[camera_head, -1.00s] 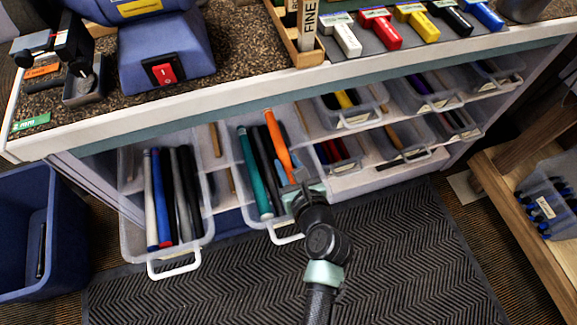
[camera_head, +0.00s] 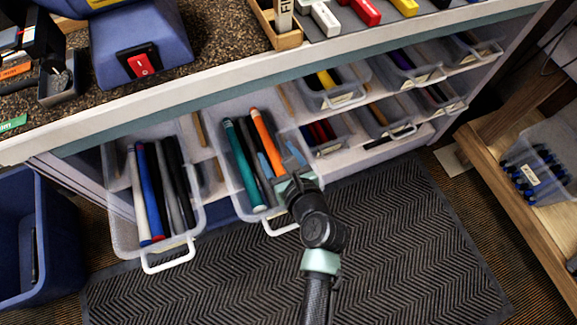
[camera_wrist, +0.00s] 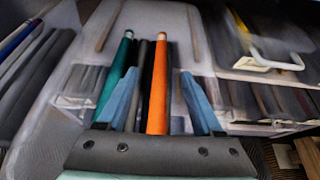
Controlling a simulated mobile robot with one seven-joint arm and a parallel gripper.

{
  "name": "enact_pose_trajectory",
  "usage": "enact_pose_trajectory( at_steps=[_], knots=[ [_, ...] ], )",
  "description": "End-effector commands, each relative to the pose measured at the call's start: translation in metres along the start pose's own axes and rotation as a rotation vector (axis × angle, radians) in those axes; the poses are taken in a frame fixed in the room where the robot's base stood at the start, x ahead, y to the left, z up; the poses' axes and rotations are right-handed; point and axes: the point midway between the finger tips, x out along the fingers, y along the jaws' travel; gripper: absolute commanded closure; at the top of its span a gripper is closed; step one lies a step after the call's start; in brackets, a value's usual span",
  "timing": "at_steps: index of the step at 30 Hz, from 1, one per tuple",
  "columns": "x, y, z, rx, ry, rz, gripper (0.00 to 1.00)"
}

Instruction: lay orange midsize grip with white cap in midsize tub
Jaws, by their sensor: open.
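The orange grip (camera_head: 265,135) lies in the middle pulled-out tub (camera_head: 232,189), beside a teal grip (camera_head: 242,160) and dark grips. Its far end shows a small pale cap in the wrist view. My gripper (camera_head: 280,160) is open over the near part of the orange grip. In the wrist view my two blue fingers (camera_wrist: 160,80) stand apart on either side of the orange grip (camera_wrist: 158,95), with gaps visible. The grip's near end is hidden behind my gripper. I cannot read the tub's size label.
Left of it, another pulled-out tub (camera_head: 122,224) holds white, blue and dark grips. Smaller bins (camera_head: 330,96) fill the shelves at right. The bench edge (camera_head: 200,90) overhangs the tubs. A blue bin (camera_head: 60,235) stands at left. The dark mat (camera_head: 400,240) in front is clear.

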Motion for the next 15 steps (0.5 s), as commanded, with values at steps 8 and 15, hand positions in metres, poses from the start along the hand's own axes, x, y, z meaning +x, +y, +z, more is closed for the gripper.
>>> enact_pose_trajectory(
  at_steps=[8, 15],
  knots=[
    [-0.063, 0.000, -0.017, 0.005, 0.032, -0.005, 0.32],
    [-0.106, 0.001, 0.000, -0.001, -0.002, -0.005, 0.32]
  ],
)
